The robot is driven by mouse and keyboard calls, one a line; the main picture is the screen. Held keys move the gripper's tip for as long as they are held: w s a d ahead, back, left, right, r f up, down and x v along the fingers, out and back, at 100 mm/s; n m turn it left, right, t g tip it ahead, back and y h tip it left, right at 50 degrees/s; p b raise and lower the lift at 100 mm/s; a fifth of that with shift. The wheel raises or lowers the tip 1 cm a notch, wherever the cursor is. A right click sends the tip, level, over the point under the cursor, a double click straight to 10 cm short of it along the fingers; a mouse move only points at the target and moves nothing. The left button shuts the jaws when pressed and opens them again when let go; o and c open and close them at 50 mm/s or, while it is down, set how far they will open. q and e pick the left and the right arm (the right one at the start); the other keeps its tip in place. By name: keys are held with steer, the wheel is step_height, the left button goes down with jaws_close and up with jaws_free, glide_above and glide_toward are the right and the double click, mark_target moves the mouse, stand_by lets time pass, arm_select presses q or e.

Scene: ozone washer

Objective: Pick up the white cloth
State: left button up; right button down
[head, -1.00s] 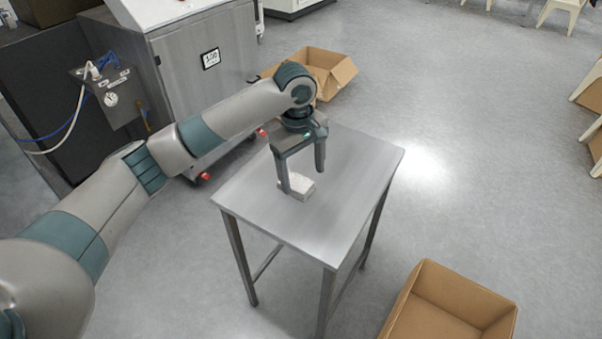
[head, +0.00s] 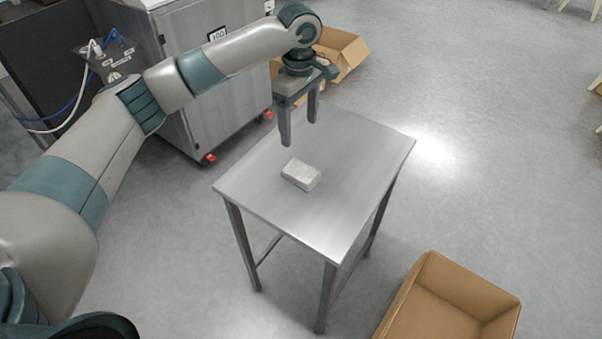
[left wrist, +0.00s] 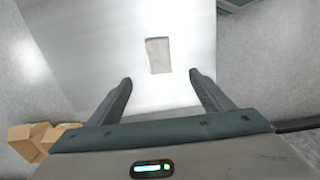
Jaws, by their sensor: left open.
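The white cloth (head: 301,174) is a small folded, block-like bundle lying on the steel table (head: 342,215), near the middle of its top. My left gripper (head: 300,134) is open and empty above the table, a little behind the cloth in the head view. In the left wrist view the cloth (left wrist: 158,55) lies beyond the open fingertips (left wrist: 160,77), roughly centred between them. Nothing is between the fingers, and the cloth is not touched. My right gripper does not show.
An open cardboard box (head: 455,300) stands on the floor at the lower right. Another box (head: 345,52) is behind the table. A steel cabinet (head: 215,105) on red-marked casters stands at the back left. The rest of the tabletop is bare.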

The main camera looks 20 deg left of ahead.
arm_select(q)
steer(key=p, duration=0.3)
glide_above(301, 171)
steer(key=f, duration=1)
steer(key=shift+a+f, duration=0.2)
steer(key=shift+f, duration=0.05)
steer(key=shift+f, duration=0.5)
step_height(301, 171, down, 3)
steer(key=shift+d+f+p, duration=0.1)
steer(key=shift+d+p, duration=0.05)
steer(key=shift+p, duration=0.75)
steer(key=shift+f, duration=0.55)
steer(key=c, duration=1.1)
